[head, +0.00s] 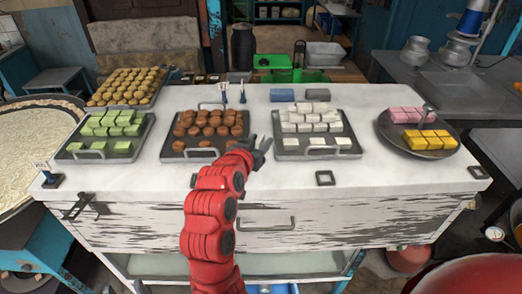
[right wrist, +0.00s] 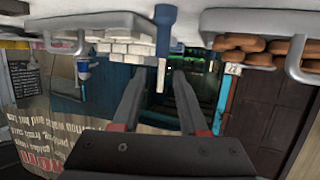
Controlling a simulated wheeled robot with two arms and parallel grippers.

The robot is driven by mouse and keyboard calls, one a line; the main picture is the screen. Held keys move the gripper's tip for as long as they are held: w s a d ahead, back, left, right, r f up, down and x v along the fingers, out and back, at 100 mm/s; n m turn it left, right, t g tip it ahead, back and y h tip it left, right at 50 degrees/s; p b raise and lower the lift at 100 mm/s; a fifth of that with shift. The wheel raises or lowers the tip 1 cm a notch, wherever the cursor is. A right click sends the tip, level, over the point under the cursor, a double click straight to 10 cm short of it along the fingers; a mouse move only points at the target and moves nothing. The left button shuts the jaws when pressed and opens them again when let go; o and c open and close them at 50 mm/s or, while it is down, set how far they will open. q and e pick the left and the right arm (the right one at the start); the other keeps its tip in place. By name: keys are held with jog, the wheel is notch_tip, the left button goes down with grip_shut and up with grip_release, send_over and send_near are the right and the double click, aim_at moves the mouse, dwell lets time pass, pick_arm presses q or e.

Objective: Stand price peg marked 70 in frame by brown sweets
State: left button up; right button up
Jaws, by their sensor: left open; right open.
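My right gripper (head: 262,146) is open and empty, above the counter between the brown and white sweets. Brown sweets (head: 208,124) fill a tray. Two upright price pegs (head: 223,93) (head: 242,94) stand behind that tray; their numbers are unreadable in the head view. A small card (right wrist: 233,69) in the right wrist view seems to read 22.
Trays of green (head: 112,123) and white sweets (head: 310,117) flank the brown tray. A round plate (head: 430,138) holds pink and yellow sweets. Empty square frames (head: 325,178) (head: 478,172) lie near the counter's front edge. A peg stands in a frame (head: 50,181) at left.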

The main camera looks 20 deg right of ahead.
aim_at(264, 136)
jog(key=x, duration=0.1)
jog(key=p+x, duration=0.1)
jog(key=x, duration=0.1)
jog(key=shift+w+d+r+p, duration=0.15)
jog(key=shift+d+r+p, duration=0.1)
jog(key=shift+d+p, duration=0.1)
jog(key=shift+w+f, duration=0.2)
jog(key=shift+w, duration=0.05)
grip_shut()
